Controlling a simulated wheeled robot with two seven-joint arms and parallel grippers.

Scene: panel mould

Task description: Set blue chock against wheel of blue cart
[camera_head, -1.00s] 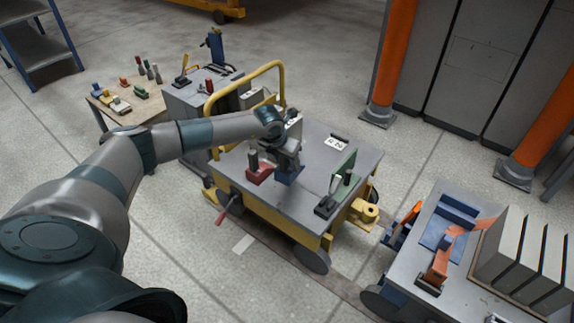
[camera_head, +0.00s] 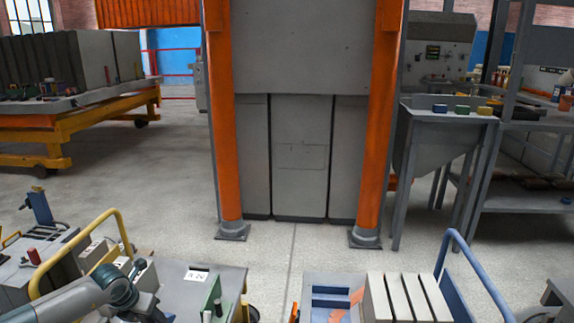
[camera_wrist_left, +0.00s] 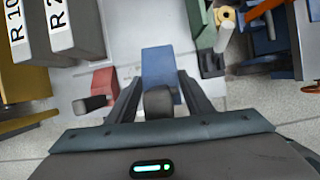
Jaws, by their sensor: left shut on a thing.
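My left gripper (camera_wrist_left: 160,98) is shut on the dark handle of the blue chock (camera_wrist_left: 158,66) in the left wrist view. The chock is over the grey top of the yellow cart (camera_wrist_left: 130,18); I cannot tell whether it touches it. The blue cart (camera_head: 318,283) is at the bottom, right of centre, with a blue push handle (camera_head: 478,268). Its wheels are out of frame. My right gripper is not seen.
The yellow cart's handle (camera_head: 120,230) rises at lower left. Pale panels (camera_head: 405,298) stand on the blue cart. Orange posts (camera_head: 228,130) flank a grey cabinet (camera_head: 300,150) behind. Open floor lies between the posts and carts.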

